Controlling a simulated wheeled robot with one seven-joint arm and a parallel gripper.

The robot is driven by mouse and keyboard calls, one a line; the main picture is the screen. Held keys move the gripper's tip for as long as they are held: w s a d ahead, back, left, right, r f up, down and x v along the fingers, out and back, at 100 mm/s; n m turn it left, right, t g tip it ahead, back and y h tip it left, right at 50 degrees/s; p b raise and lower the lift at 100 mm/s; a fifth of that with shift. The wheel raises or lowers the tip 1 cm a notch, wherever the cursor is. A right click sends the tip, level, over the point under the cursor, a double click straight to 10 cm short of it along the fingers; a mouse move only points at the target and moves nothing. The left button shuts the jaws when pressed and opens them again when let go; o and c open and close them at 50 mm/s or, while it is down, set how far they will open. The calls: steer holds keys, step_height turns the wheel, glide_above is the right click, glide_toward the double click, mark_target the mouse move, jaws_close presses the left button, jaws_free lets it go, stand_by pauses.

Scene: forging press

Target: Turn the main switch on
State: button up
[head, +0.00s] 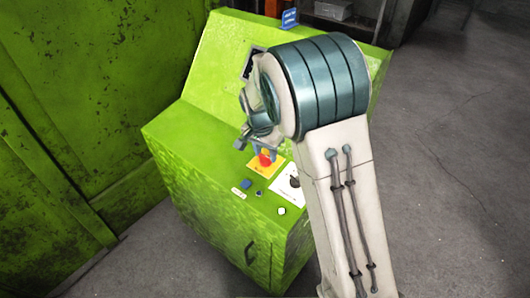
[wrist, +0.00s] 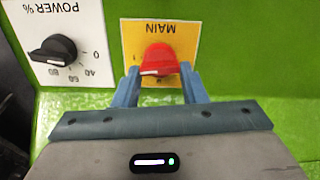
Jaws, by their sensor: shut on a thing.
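The main switch is a red rotary knob (wrist: 158,60) on a yellow plate marked MAIN (wrist: 188,36), which reads upside down in the wrist view. Its white mark shows on the knob's near side, pointing toward the left finger. My gripper (wrist: 160,72) has its two blue fingers on either side of the knob, shut on it. In the head view, my gripper (head: 259,147) reaches down to the red knob (head: 265,160) on the green console (head: 190,145). The fingers partly hide the plate's lower edge.
A black POWER % dial (wrist: 53,50) on a white plate sits beside the switch. A blue button (head: 259,183) and several small controls lie on the console's near ledge. A tall green machine wall (head: 75,100) stands at left. Grey floor is open at right.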

mark_target(261, 168)
steer(key=shift+m, duration=0.6)
steer(key=o, duration=1)
steer(key=shift+r, duration=0.1)
step_height(261, 168, up, 14)
steer(key=s+a, duration=0.1)
steer(key=shift+s+a+f+p, duration=0.2)
steer(key=shift+s+f+p, duration=0.05)
steer(key=shift+s+p, duration=0.15)
